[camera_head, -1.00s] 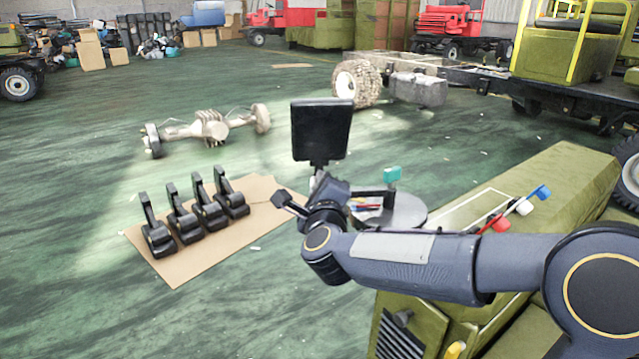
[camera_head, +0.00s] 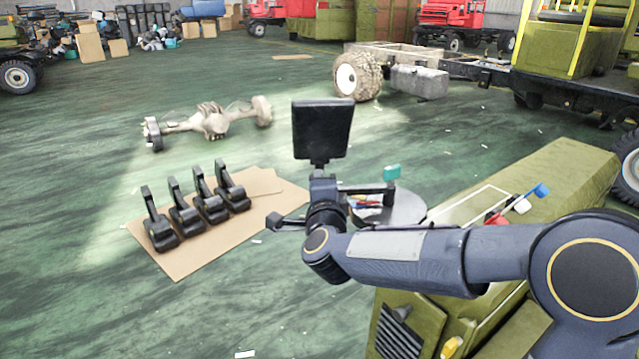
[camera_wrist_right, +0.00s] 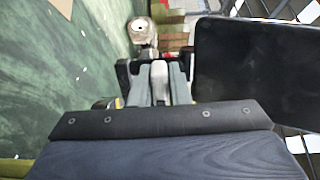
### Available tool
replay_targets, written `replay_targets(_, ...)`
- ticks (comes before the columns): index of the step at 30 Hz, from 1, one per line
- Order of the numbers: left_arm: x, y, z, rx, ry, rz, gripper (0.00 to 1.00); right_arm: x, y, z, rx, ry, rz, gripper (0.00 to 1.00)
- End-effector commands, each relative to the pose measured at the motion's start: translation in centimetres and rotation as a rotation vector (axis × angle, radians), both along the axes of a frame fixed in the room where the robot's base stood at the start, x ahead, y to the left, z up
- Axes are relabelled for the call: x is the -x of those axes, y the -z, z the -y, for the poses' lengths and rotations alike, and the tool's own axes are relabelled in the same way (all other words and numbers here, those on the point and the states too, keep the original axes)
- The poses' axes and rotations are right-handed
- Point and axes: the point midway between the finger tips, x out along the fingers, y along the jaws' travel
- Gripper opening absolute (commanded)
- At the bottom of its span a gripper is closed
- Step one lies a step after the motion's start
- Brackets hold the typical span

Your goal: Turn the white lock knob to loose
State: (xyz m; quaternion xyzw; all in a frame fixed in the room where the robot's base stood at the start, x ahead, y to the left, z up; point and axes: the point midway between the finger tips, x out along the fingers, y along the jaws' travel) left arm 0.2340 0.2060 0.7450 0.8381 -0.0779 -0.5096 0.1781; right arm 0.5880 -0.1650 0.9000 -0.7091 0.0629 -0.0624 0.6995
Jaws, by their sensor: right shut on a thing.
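My right arm comes in from the right, and its gripper (camera_head: 324,188) is just below a black screen (camera_head: 322,130) on a short neck. The wrist view shows the gripper's two grey fingers (camera_wrist_right: 161,90) closed on a pale upright piece, the white lock knob (camera_wrist_right: 160,76). The screen fills the right of that view (camera_wrist_right: 255,62), beside the fingers. In the head view the wrist covers the knob, so its turn angle cannot be read. My left gripper is not in view.
A green machine body (camera_head: 560,165) with red, white and blue levers lies under my right arm. Several black pedals (camera_head: 185,215) lie on cardboard (camera_head: 180,262) at left. An axle (camera_head: 210,122) is on open floor.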

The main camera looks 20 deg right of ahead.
Motion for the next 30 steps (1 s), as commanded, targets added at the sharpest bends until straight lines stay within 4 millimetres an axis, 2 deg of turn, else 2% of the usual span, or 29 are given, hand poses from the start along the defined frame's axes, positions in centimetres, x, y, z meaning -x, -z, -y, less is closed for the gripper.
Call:
replay_targets(10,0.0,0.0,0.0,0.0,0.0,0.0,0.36,0.0,0.1,-0.1,0.003,-0.002,-0.003,0.0)
replay_targets(11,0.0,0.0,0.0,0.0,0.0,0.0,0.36,0.0,0.1,-0.1,0.003,-0.002,-0.003,0.17)
replay_targets(15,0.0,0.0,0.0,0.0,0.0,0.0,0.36,0.0,0.1,-0.1,0.002,-0.001,-0.002,0.36)
replay_targets(25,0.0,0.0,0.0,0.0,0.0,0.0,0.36,0.3,0.0,-0.1,0.001,-0.001,-0.001,0.36)
replay_targets(30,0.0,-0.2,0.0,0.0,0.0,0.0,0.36,2.5,-0.1,-0.6,0.001,-0.004,0.0,0.36)
